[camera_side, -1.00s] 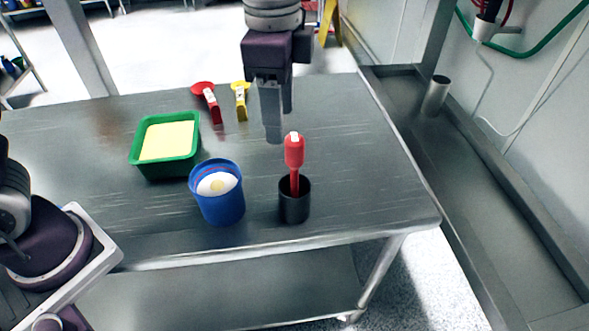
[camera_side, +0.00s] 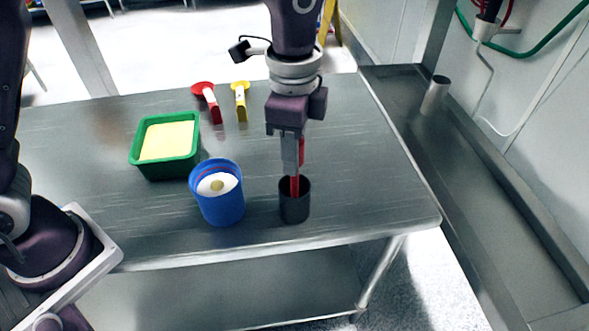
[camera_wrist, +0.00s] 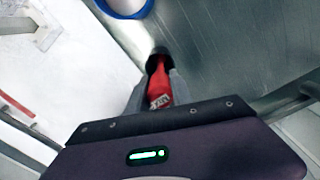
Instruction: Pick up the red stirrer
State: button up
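The red stirrer (camera_side: 301,153) stands upright in a small black cup (camera_side: 295,205) near the front right of the table. My gripper (camera_side: 291,168) is lowered over it from above and hides most of its handle in the side view. In the wrist view, the fingers of my gripper (camera_wrist: 161,88) lie on both sides of the red handle (camera_wrist: 159,82), which has a white label. The fingers are very close to the handle. I cannot tell whether they press on it. The stirrer's lower end is inside the cup.
A blue container (camera_side: 218,205) with white contents stands just left of the cup. A green tub (camera_side: 150,172) of pale yellow powder is farther left. A red scoop (camera_side: 213,107) and a yellow scoop (camera_side: 241,107) lie at the back. The table's right side is clear.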

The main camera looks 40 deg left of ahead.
grip_shut()
jog(key=shift+r, duration=0.1)
notch_tip(320, 180, up, 10)
jog(key=shift+f, duration=0.1)
dwell(0.4)
